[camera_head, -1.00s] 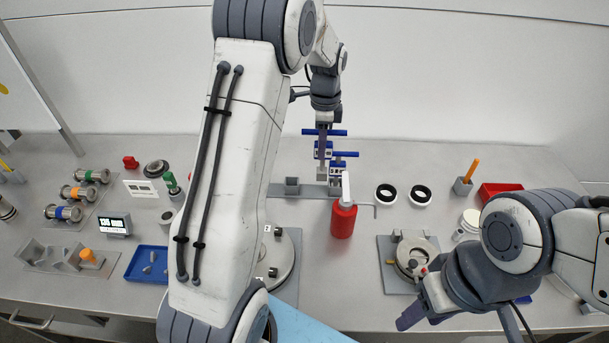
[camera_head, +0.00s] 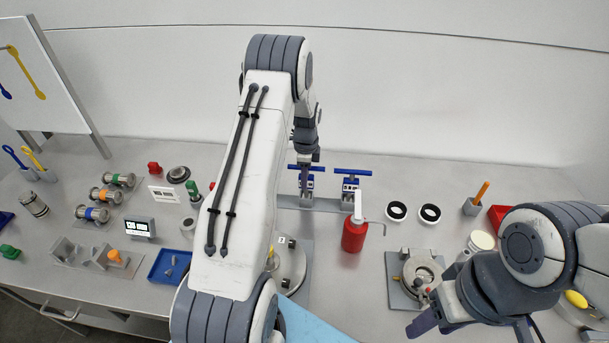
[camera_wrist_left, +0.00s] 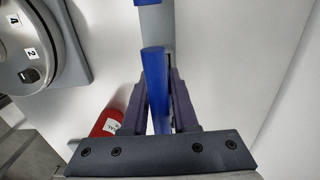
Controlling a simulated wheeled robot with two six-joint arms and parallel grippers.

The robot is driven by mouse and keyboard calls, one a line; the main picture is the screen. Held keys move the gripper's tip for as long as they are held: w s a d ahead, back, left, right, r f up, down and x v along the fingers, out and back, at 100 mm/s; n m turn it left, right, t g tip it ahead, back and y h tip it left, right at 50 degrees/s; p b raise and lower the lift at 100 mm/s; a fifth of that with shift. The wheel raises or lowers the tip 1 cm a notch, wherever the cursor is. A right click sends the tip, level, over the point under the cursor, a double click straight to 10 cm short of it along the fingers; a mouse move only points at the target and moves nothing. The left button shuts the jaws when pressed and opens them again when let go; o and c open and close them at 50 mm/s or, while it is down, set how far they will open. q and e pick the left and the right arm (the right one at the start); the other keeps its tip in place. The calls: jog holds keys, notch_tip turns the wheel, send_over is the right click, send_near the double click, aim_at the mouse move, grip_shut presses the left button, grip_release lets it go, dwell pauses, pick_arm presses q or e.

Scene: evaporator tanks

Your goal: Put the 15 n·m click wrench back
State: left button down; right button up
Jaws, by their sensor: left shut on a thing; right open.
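My left gripper (camera_head: 304,183) is shut on a click wrench with a blue T-handle (camera_head: 295,168), at the left end of the grey rack (camera_head: 330,206). The left wrist view shows the blue bar (camera_wrist_left: 155,80) between the fingers (camera_wrist_left: 160,105). A second blue-handled wrench (camera_head: 352,172) stands upright in the rack to the right. My gripper hides the lower part of the held wrench, so I cannot tell whether it is seated. No torque label is readable. My right gripper (camera_head: 424,312) is open and empty near the front, beside a round fixture (camera_head: 421,270).
A red bottle (camera_head: 354,236) with a white top stands just in front of the rack's right end. Two black-and-white rings (camera_head: 396,211) lie to its right. A numbered round tank lid (camera_head: 292,265) sits below my left arm. The bench behind the rack is clear.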

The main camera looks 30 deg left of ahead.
pick_arm(q)
jog(key=shift+f, duration=0.15)
jog(key=c, duration=0.7)
grip_release()
